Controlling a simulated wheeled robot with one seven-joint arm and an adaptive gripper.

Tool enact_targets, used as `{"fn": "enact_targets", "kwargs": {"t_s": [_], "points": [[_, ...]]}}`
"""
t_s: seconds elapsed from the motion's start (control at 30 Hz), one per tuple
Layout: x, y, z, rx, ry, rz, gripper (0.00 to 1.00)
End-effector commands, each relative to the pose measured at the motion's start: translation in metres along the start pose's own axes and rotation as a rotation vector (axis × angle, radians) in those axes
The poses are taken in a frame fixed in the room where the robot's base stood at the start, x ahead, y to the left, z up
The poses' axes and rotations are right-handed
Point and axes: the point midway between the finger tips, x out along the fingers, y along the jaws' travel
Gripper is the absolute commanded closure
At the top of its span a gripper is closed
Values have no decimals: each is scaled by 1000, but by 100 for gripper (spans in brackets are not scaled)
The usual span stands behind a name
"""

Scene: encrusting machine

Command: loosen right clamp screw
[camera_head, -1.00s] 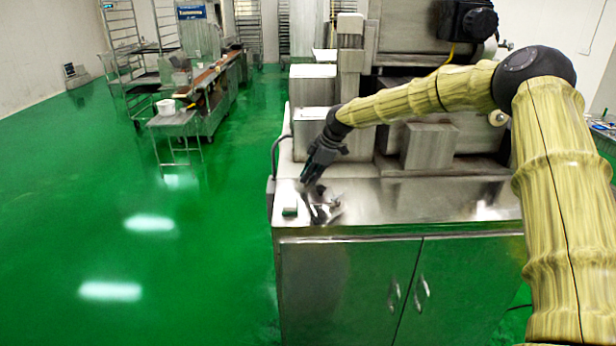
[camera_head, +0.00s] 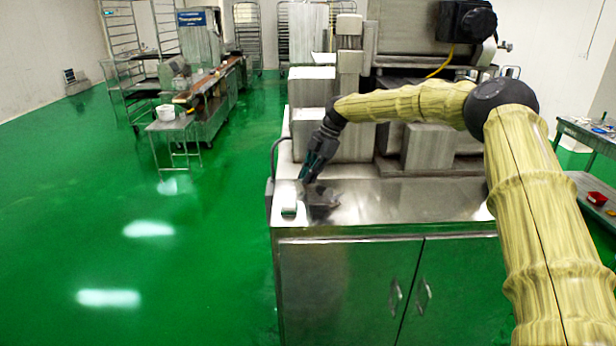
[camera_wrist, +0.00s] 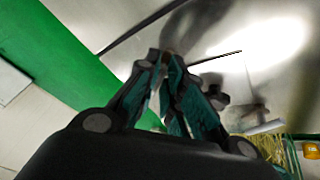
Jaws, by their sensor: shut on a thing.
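My gripper (camera_head: 306,178) hangs fingers-down over the front left of the steel machine top (camera_head: 420,200). In the wrist view its dark and teal fingers (camera_wrist: 168,62) come together at the tips. A thin dark rod (camera_wrist: 215,58) sticks out to the right from the fingertips, and my gripper appears shut on it. Its held end is hidden between the fingers. Dark shapes lie on the shiny steel behind the fingers; I cannot tell reflection or shadow from objects. I cannot pick out the right clamp screw in either view.
A small pale block (camera_head: 289,211) sits near the machine top's left front corner. Grey housings (camera_head: 428,147) stand behind my gripper. Cabinet doors (camera_head: 350,285) are below. Green floor is open to the left.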

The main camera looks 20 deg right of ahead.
Motion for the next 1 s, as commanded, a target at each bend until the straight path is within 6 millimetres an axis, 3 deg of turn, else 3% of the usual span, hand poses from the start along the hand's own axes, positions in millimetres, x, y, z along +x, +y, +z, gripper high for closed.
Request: {"fn": "enact_targets", "kwargs": {"t_s": [0.5,0.53,0.6,1.0], "points": [[-4,3,2,-16,-1,4,100],[-4,3,2,-16,-1,4,85],[-4,2,1,-16,0,2,72],[-5,1,1,-15,2,-2,70]]}}
